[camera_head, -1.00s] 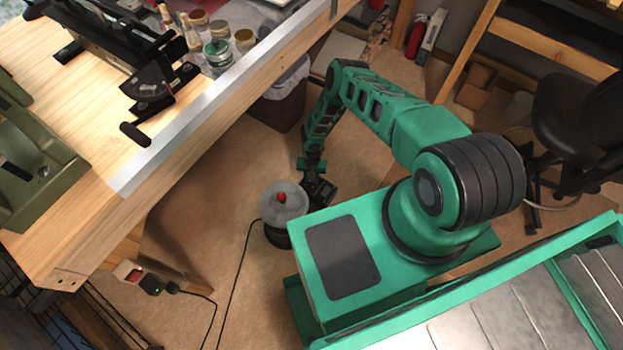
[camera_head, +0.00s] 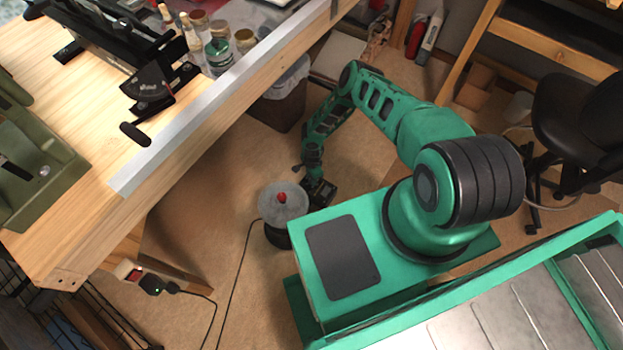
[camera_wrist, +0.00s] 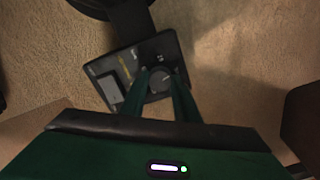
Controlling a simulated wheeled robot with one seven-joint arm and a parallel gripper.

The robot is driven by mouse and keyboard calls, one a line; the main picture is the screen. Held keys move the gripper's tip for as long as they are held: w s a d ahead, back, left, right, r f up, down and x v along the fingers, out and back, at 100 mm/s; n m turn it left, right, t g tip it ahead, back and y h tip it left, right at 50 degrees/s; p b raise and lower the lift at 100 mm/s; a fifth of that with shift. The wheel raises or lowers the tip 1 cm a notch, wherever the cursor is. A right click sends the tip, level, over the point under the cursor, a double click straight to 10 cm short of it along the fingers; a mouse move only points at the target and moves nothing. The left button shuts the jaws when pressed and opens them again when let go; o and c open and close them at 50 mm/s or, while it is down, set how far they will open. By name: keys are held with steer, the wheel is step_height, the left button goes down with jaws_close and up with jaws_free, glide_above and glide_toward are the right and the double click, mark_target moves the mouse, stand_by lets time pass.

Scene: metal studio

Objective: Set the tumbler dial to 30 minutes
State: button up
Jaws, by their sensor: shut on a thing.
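The tumbler (camera_head: 283,205) stands on the floor in the head view, with a grey round top, a red knob and a dark base. Its black control panel (camera_wrist: 126,63) fills the upper middle of the wrist view. The round grey dial (camera_wrist: 160,84) is on the panel's right part, with a light rectangular switch (camera_wrist: 111,91) to its left. My gripper (camera_wrist: 158,74) is shut on the dial, one green finger on each side of it. The dial's minute marks are too small to read. In the head view, my gripper (camera_head: 318,190) is small beside the tumbler.
A wooden workbench (camera_head: 190,135) with a metal edge is at the left, with jars and tools on it. A dark bin (camera_head: 283,105) stands under it. A black cable (camera_head: 235,275) runs over the floor from the tumbler. An office chair (camera_head: 575,120) is at the right.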

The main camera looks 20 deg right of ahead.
steer(key=shift+w+a+m, duration=0.15)
steer(key=shift+m, duration=1.45)
steer(key=o, duration=1)
steer(key=shift+o, duration=0.2)
steer(key=shift+r, duration=0.1)
step_height(320, 180, up, 11)
steer(key=shift+f, duration=0.2)
